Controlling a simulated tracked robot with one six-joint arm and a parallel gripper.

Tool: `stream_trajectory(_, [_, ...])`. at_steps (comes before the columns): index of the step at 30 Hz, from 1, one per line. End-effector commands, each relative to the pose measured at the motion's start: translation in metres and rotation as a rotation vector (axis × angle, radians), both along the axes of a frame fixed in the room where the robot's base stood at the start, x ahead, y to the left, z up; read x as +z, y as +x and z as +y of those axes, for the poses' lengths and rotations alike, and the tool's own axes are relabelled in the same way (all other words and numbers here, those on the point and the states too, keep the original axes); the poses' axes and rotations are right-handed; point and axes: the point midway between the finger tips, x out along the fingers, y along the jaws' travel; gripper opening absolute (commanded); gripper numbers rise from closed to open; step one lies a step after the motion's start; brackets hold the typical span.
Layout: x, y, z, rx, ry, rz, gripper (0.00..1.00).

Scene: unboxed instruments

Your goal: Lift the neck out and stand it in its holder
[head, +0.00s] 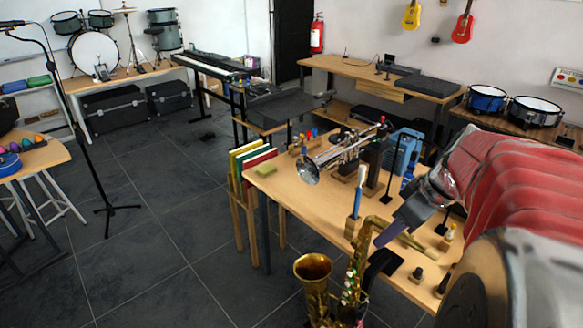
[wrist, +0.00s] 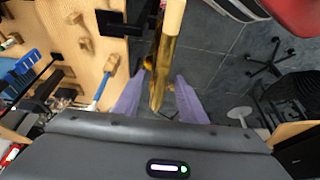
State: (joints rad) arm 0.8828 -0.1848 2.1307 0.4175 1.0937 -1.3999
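A brass saxophone stands upright at the front edge of the wooden table in the head view, its bell (head: 313,268) facing up. Its curved neck (head: 372,224) rises at the top and bends right toward a tan end; the neck also shows in the wrist view (wrist: 161,65). My gripper (head: 392,232), with purple fingers, is at the neck. In the wrist view my gripper (wrist: 160,80) is open, one finger on each side of the neck, with gaps visible. Small wooden pieces (wrist: 90,44) lie on the table; I cannot tell which is the neck's holder.
The table (head: 290,192) carries a trumpet (head: 345,150), a blue case (head: 402,150) and a blue-handled brush (head: 358,195) in a wooden block. A dark pad (head: 384,262) lies near the table edge. Open floor (head: 170,260) is at left.

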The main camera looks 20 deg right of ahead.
Motion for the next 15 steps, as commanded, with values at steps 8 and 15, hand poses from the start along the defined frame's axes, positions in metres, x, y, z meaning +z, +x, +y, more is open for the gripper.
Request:
stream_trajectory(8, [0.0004, 0.0001, 0.0002, 0.001, 0.0, 0.0, 0.38])
stream_trajectory(15, [0.0004, 0.0001, 0.0004, 0.002, -0.001, 0.0, 0.26])
